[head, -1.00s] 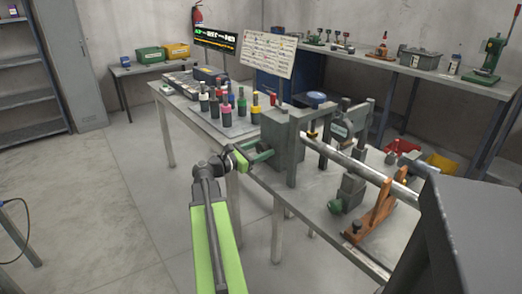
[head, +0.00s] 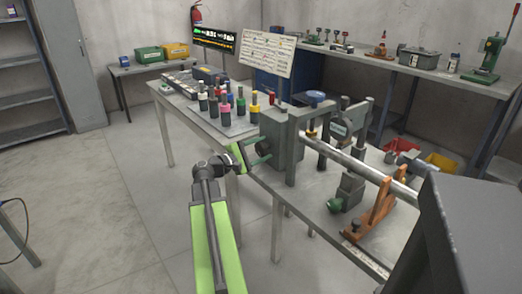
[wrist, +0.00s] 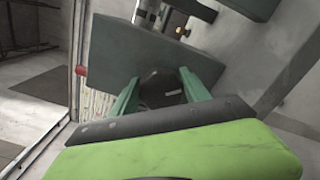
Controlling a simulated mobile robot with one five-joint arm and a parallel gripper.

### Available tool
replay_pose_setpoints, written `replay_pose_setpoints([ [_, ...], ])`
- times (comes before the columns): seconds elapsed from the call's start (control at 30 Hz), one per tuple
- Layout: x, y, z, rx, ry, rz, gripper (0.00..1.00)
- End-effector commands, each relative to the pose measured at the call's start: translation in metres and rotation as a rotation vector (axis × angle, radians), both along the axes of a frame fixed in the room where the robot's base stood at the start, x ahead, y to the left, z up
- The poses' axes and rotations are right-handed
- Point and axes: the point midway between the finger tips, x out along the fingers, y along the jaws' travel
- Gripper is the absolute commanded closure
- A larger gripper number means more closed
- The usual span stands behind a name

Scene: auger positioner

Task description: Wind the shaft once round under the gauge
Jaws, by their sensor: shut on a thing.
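The silver shaft (head: 348,160) runs from the grey-green headstock block (head: 283,150) toward the lower right, lying over an orange support (head: 376,212). The gauge (head: 340,132) hangs in a dark upright frame above the shaft; its reading is too small to tell. My gripper (head: 267,152) is at the block's near left end, in line with the shaft. In the wrist view my gripper (wrist: 160,85) has its two green fingers shut on a dark handle (wrist: 162,88) in front of the block's face (wrist: 150,50). The handle's shape is mostly hidden.
A green-knobbed stand (head: 347,192) is below the shaft. Red and yellow bins (head: 440,165) lie behind. The floor at left is clear.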

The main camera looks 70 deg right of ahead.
Motion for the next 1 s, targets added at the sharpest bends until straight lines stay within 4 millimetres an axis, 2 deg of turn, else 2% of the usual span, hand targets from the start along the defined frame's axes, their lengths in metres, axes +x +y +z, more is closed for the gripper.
replay_pose_setpoints([
  [0.3,0.0026,-0.0024,0.0015,-0.053,-0.072,0.01,0.86],
  [0.77,0.0024,-0.0025,0.0017,-0.058,-0.08,0.01,0.86],
  [0.8,0.0024,-0.0025,0.0017,-0.058,-0.08,0.01,0.42],
  [0.93,0.0016,-0.002,0.0011,-0.057,-0.081,0.008,0.26],
  [1.0,0.0012,-0.0017,0.0009,-0.057,-0.081,0.006,0.26],
])
